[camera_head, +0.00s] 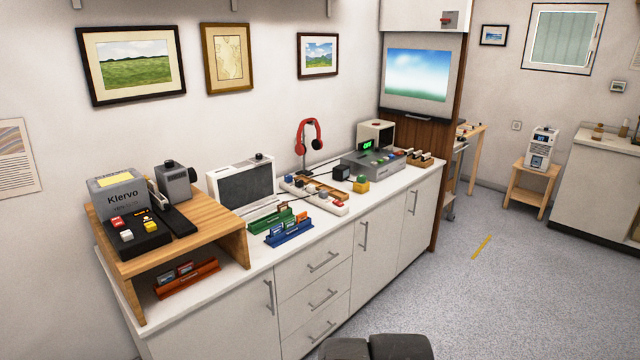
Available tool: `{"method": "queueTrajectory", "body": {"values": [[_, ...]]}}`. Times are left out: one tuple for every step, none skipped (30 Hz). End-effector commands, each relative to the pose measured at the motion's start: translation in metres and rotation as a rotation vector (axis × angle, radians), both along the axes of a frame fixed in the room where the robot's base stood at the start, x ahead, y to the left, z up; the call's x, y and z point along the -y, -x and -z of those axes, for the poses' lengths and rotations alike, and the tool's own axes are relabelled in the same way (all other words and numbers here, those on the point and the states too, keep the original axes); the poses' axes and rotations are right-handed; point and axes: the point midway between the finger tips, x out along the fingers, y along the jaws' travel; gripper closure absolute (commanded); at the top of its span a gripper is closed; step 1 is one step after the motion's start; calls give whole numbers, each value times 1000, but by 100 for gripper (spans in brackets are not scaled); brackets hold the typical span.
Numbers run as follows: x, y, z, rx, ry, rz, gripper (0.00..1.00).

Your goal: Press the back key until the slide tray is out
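A grey box-shaped device marked "Klervo" (122,196) with a yellow top panel stands on a wooden riser at the left end of the counter. A black key unit (138,232) with red, white and yellow keys is in front of it. A grey console (372,163) with a lit green display and coloured keys stands farther back on the counter. Which key is the back key is too small to read. I cannot make out a slide tray for certain. My gripper is not recognisable in view; only dark parts of my own body show at the bottom edge.
Slide racks in green (279,219), blue (289,233) and red (187,278) sit on the counter, the red one under the riser (236,240). A small screen (246,186), a power strip (315,196) and red headphones (309,137) stand behind.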

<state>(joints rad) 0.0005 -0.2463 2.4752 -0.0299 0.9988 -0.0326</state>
Motion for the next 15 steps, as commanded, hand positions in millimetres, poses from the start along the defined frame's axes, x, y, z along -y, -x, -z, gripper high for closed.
{"method": "queueTrajectory", "body": {"values": [[-2, -3, 1, 19, -8, 14, 64], [-2, -3, 1, 19, -8, 14, 64], [-2, -3, 1, 19, -8, 14, 64], [-2, -3, 1, 19, -8, 14, 64], [-2, -3, 1, 18, -8, 14, 64], [-2, -3, 1, 18, -8, 14, 64], [-2, -3, 1, 18, -8, 14, 64], [-2, -3, 1, 18, -8, 14, 66], [-2, -3, 1, 18, -8, 14, 73], [-2, -3, 1, 18, -8, 14, 79], [-2, -3, 1, 18, -8, 14, 85], [-2, -3, 1, 18, -8, 14, 93], [-2, -3, 1, 18, -8, 14, 99], [-2, -3, 1, 18, -8, 14, 100], [-2, -3, 1, 18, -8, 14, 100]]}}
